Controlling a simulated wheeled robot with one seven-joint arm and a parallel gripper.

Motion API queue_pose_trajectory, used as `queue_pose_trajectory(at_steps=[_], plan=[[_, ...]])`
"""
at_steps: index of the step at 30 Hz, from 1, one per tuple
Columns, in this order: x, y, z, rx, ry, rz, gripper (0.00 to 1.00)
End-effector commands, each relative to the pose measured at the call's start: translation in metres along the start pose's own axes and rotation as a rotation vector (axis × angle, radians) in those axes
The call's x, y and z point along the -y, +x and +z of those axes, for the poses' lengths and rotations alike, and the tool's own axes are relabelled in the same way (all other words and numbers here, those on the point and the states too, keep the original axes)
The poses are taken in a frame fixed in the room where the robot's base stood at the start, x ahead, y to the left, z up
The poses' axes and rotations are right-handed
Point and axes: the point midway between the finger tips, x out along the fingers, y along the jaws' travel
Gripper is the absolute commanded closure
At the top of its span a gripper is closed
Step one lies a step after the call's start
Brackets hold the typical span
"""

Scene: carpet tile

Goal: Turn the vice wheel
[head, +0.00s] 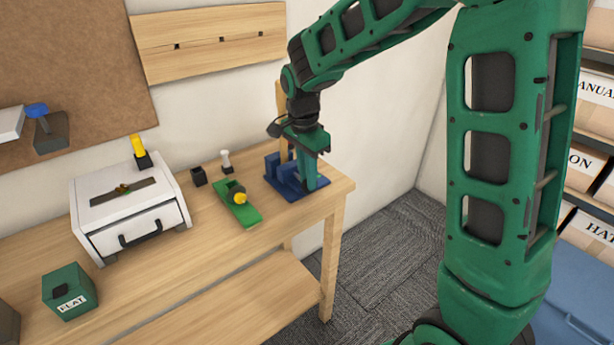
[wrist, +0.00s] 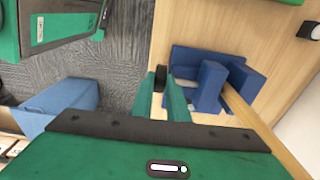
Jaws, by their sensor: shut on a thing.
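The blue vice (head: 272,168) is fixed near the right end of the wooden bench, and a wooden board (head: 281,105) stands upright in it. In the wrist view the vice (wrist: 210,88) is just right of my fingers, with the board (wrist: 246,112) between its jaws. The small black vice wheel (wrist: 160,78) shows between my green fingertips. My gripper (head: 309,182) reaches down at the vice's right side and is shut on the wheel (wrist: 161,92). In the head view my fingers hide the wheel.
A green block with a yellow knob (head: 241,213), small black holders (head: 198,176) and a white box with a handle (head: 128,220) stand left of the vice. A green FLAT box (head: 67,290) is farther left. Carpet floor (head: 385,260) is open right of the bench.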

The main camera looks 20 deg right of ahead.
Motion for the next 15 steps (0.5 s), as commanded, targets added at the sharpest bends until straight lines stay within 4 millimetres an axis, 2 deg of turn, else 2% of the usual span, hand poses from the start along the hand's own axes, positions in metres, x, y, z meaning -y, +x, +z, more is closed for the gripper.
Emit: queue_pose_trajectory(at_steps=[15], plan=[[0.003, 0.004, 0.018, -0.402, -0.009, -0.008, 1.00]])
